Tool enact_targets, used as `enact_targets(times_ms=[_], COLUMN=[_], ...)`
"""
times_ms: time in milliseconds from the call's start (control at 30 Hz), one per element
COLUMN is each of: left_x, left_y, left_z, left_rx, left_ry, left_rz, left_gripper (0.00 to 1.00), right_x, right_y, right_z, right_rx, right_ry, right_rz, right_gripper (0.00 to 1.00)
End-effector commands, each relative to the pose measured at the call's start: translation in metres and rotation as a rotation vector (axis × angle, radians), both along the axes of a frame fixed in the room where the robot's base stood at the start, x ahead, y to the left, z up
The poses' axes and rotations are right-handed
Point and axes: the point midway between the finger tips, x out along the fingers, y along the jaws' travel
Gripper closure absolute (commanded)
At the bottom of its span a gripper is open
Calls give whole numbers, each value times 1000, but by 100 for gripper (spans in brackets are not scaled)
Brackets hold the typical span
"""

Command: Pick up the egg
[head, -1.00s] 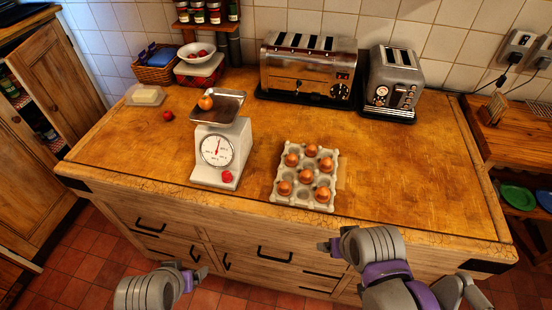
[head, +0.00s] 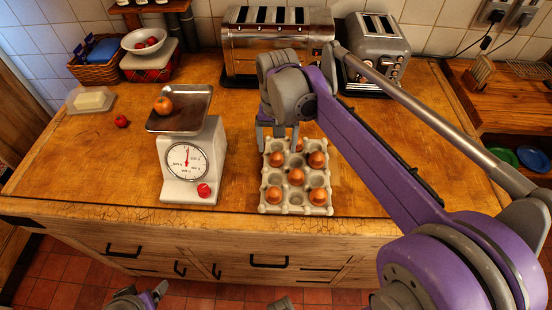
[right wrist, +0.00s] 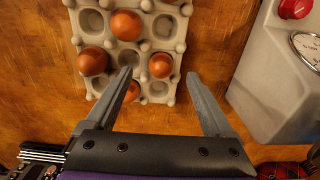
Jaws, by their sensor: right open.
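Several brown eggs sit in a pale egg carton (head: 265,208) near the counter's front edge. One egg (head: 296,177) is in the middle, and others sit around it. My right gripper (head: 278,140) is open and empty above the carton's back left corner. In the right wrist view its open fingers (right wrist: 158,78) point toward the carton (right wrist: 136,57). An egg (right wrist: 160,65) shows between the fingertips, and another egg (right wrist: 132,91) is partly hidden by the left finger. My left gripper (head: 145,297) is low at the bottom edge, and its opening is unclear.
A large toaster (head: 240,50) and a smaller toaster (head: 362,60) stand behind. A butter dish (head: 90,100) and a red fruit (head: 122,121) lie left. The counter's front left is clear.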

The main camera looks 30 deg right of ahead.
Motion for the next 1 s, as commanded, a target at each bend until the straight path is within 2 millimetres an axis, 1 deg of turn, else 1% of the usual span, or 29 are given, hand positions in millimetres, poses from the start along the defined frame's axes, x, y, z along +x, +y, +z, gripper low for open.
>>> enact_targets(times_ms=[167,300,400,533,733,867,900,967,1000], left_x=[0,0,0,0,0,0,0,0,0], left_y=[0,0,0,0,0,0,0,0,0], left_z=[-1,-2,-3,-3,-3,-3,-3,-3,-3], left_rx=[0,0,0,0,0,0,0,0,0], left_ry=[0,1,1,1,1,1,1,1,1], left_rz=[0,0,0,0,0,0,0,0,0], left_gripper=[13,13,13,13,13,13,13,13,13], right_x=[3,7,7,7,7,7,7,7,7], right_y=[-1,-3,-3,-3,-3,-3,-3,-3,-3], right_z=[-14,-36,-49,-56,-56,-56,-56,-56,-56], right_rx=[-1,-1,-1,-1,0,0,0,0,0], right_ry=[-1,-1,-1,-1,-1,-1,-1,-1,-1], right_rz=[1,0,1,1,1,1,1,1,1], right_gripper=[13,13,13,13,13,36,43,54,61])
